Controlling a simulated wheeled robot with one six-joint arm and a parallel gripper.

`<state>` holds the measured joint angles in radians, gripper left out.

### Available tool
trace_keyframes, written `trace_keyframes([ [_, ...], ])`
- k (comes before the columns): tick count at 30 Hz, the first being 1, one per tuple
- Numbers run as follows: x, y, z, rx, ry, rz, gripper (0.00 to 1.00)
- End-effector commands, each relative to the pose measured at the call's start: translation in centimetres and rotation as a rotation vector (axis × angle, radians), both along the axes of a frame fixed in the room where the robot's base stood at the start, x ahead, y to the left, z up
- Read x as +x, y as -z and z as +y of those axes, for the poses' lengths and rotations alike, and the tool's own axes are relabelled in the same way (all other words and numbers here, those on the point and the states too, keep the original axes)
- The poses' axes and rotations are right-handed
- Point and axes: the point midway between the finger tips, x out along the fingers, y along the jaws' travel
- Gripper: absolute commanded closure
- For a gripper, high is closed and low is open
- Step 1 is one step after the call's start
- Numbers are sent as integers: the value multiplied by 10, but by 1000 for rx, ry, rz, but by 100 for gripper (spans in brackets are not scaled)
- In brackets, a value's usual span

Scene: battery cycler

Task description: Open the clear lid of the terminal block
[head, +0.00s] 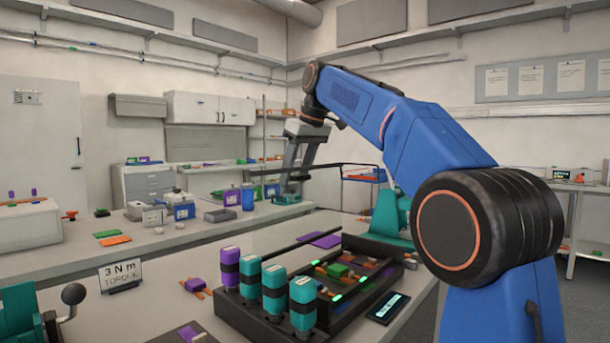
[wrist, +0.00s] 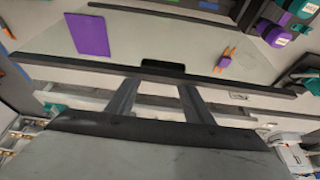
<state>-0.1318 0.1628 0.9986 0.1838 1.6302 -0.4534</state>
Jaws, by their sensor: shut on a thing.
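My gripper (head: 291,182) is out past the far side of the near bench in the head view, its fingers pointing down. In the wrist view my gripper's two fingers (wrist: 159,84) stand apart, with a black tab-like piece (wrist: 163,68) between their tips. It looks like the lid's handle, and my gripper is shut on it.
Purple and teal cylinders (head: 274,291) stand along the fixture's near left side. A purple mat (wrist: 88,35) and a purple-orange connector (wrist: 226,61) lie on the bench. A torque sign (head: 121,273) stands at left. A small display (head: 388,308) lies right of the fixture.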

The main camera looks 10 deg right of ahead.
Motion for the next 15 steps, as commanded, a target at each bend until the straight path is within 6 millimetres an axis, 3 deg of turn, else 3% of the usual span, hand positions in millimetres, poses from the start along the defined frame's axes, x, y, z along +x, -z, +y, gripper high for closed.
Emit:
trace_keyframes([
  [6,19,7,14,0,0,1,94],
  [15,29,10,21,1,0,1,94],
])
